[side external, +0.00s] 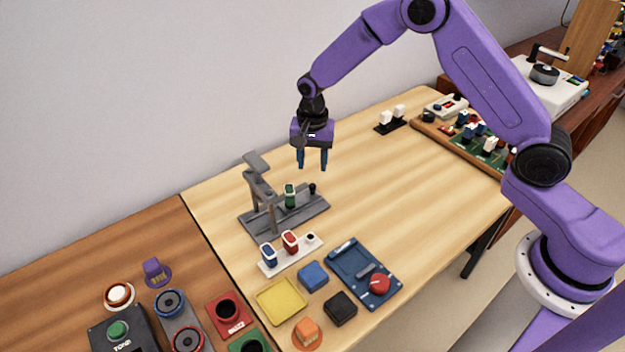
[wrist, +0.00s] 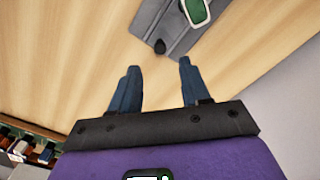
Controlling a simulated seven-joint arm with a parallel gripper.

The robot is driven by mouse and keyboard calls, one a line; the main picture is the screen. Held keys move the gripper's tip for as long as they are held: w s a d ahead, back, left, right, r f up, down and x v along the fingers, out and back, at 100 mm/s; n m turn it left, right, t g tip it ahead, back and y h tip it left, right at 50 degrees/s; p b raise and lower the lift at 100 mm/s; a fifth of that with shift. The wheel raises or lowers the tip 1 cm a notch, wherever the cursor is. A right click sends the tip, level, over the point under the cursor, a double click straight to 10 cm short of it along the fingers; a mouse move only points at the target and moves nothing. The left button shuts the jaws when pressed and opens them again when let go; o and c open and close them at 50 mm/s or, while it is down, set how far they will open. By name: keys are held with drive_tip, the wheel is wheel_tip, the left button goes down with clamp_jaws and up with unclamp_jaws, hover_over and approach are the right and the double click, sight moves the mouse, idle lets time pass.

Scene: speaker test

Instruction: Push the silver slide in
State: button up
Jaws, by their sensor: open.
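A grey fixture (side external: 313,205) with an upright post and top arm stands on the light wood table. A green piece (side external: 290,198) sits on its grey base, with a small black knob (side external: 312,188) near the base's end. The wrist view shows the grey base (wrist: 165,15), the green piece (wrist: 197,10) and the knob (wrist: 160,46). I cannot tell for sure which grey part is the silver slide. My gripper (side external: 311,166) points down, open and empty, above and beyond the fixture's knob end. In the wrist view its fingers (wrist: 158,72) are apart, with the knob beyond them.
A white strip (side external: 313,243) with blue and red pieces lies in front of the fixture. A black stand with white pieces (side external: 391,119) is behind. The table's right middle is clear.

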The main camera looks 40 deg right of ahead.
sight(313, 185)
wheel_tip(313, 185, down, 7)
drive_tip(key=shift+r, duration=0.1)
drive_tip(key=shift+c, duration=0.4)
